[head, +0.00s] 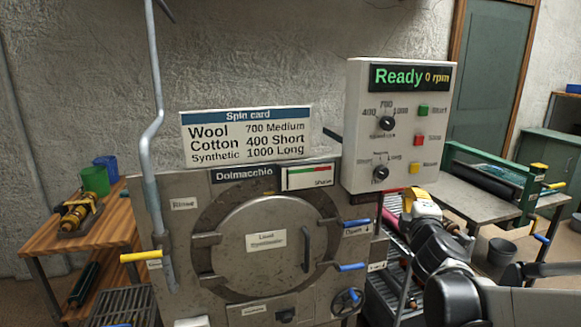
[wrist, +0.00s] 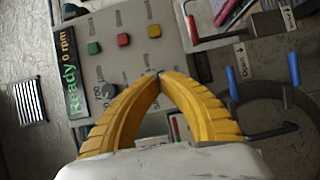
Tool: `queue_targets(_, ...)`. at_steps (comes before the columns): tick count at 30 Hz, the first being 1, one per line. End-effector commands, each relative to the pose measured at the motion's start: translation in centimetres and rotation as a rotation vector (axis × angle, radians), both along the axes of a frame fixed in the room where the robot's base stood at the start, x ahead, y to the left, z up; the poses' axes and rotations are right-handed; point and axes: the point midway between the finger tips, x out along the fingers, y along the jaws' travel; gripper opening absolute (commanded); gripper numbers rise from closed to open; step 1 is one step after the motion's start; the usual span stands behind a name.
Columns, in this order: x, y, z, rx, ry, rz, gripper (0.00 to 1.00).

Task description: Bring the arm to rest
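My gripper (head: 412,196) is at the lower right of the grey control box (head: 361,95) in the head view, apart from its front. In the wrist view its two yellow fingers (wrist: 160,76) meet at the tips, with nothing clearly held. The fingertips cover the spot of the lower knob (head: 381,173), which shows uncovered in the head view. The speed knob (wrist: 108,90) is beside the left finger. The display (head: 409,77) reads "Ready 0 rpm". My arm comes in from the lower right.
The washer's round door (head: 258,244) is closed, with blue-handled levers (head: 352,266) at its right. A spin card (head: 246,133) stands on top. A bent pipe with a yellow handle (head: 141,257) is at left. A table with a green roller machine (head: 490,178) is at right.

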Motion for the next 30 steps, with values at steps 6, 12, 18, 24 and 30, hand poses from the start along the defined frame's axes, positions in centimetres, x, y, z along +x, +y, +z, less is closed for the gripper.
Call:
queue_targets(6, -10.9, -0.1, -2.5, 0.607, 0.118, -0.244, 0.0)
queue_targets(12, -22.0, 4.5, -9.5, 1.102, 0.336, -0.437, 0.0)
queue_targets(18, -29.5, 9.5, -14.0, 1.376, 0.529, -0.552, 0.0)
queue_targets(24, -31.4, 10.9, -15.0, 1.442, 0.587, -0.582, 0.0)
queue_targets(30, -31.3, 10.9, -15.0, 1.441, 0.586, -0.58, 0.0)
